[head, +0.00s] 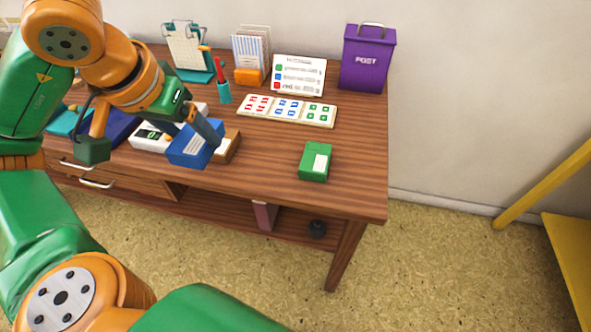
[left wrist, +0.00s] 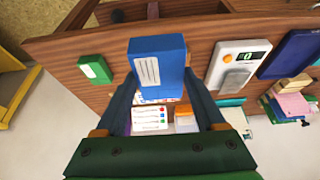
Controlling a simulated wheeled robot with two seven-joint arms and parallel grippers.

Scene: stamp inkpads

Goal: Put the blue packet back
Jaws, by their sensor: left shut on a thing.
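The blue packet (head: 188,150), with a white label, is held by my left gripper (head: 203,131) near the table's front edge, left of centre. In the left wrist view the blue packet (left wrist: 172,62) sits between the two fingers of the left gripper (left wrist: 160,84). It seems raised over the table; the exact gap cannot be told. A green packet (head: 312,168) with a white label lies on the table to the right. My right gripper is not in view.
A brown wooden piece (head: 231,147) is right behind the blue packet. A white scale (head: 141,144) stands left. Behind are a sheet of coloured stamps (head: 287,119), a sign card (head: 300,63) and a purple post box (head: 367,72). The tabletop (head: 355,130) around the green packet is free.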

